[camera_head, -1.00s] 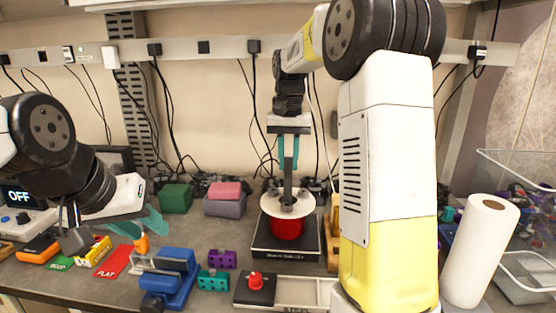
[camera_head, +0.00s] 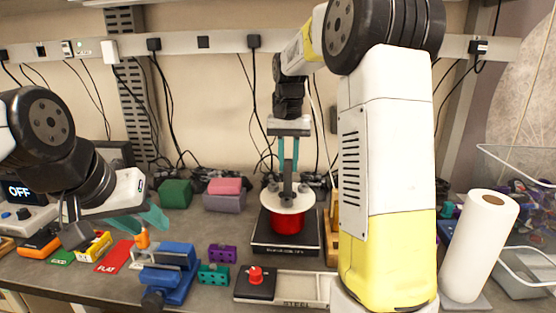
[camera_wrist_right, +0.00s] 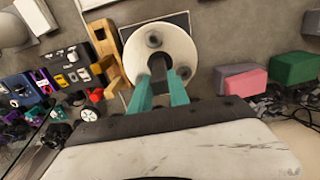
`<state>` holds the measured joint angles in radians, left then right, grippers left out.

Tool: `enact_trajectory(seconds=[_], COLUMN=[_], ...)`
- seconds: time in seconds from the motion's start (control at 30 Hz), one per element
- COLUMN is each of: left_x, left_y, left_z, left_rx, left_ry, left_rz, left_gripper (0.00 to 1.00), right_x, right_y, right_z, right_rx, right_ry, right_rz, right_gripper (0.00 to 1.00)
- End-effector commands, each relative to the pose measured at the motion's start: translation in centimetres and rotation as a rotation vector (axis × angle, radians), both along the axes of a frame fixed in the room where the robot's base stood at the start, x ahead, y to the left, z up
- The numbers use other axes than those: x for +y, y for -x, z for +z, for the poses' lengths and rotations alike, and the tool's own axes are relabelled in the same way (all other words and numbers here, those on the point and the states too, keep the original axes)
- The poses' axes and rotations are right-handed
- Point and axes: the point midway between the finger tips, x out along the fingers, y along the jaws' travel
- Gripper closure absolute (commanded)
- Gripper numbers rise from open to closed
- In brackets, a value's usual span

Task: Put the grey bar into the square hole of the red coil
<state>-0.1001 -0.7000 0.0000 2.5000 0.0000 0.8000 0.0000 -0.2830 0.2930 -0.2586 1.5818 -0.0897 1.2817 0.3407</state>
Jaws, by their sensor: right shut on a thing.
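The red coil (camera_head: 288,224) stands upright on a black plate (camera_head: 259,246) in the head view, with a white round flange (camera_head: 270,203) on top. My right gripper (camera_head: 288,165) is above it, its teal fingers shut on the upright grey bar (camera_head: 288,186). The bar's lower end is at the middle of the flange; how deep it sits in the square hole I cannot tell. In the right wrist view the flange (camera_wrist_right: 182,47) surrounds the bar (camera_wrist_right: 158,66), which lies between the fingers (camera_wrist_right: 158,92). My left gripper (camera_head: 145,221) is open and empty, off to the left.
A blue vise (camera_head: 172,273), purple block (camera_head: 222,253) and teal block (camera_head: 214,274) lie left of the coil. A wooden stand (camera_head: 332,240) is close on the right; a paper roll (camera_head: 480,247) stands farther right.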

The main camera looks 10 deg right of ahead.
Motion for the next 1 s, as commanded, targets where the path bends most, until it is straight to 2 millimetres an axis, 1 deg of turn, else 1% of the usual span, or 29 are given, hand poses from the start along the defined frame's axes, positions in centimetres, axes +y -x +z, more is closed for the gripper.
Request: enact_trajectory(seconds=[0.53, 1.0], left_x=[0.0, 0.0], left_y=[0.0, 0.0], left_z=[0.0, 0.0], left_rx=[0.000, 0.000], left_ry=[0.000, 0.000], left_rz=[0.000, 0.000], left_gripper=[0.64, 0.64], right_x=[0.0, 0.0], right_y=[0.0, 0.0], right_z=[-0.3, -1.3], right_rx=[-0.001, -0.001], right_ry=[0.000, 0.000], right_rz=[0.000, 0.000], right_gripper=[1.00, 1.00])
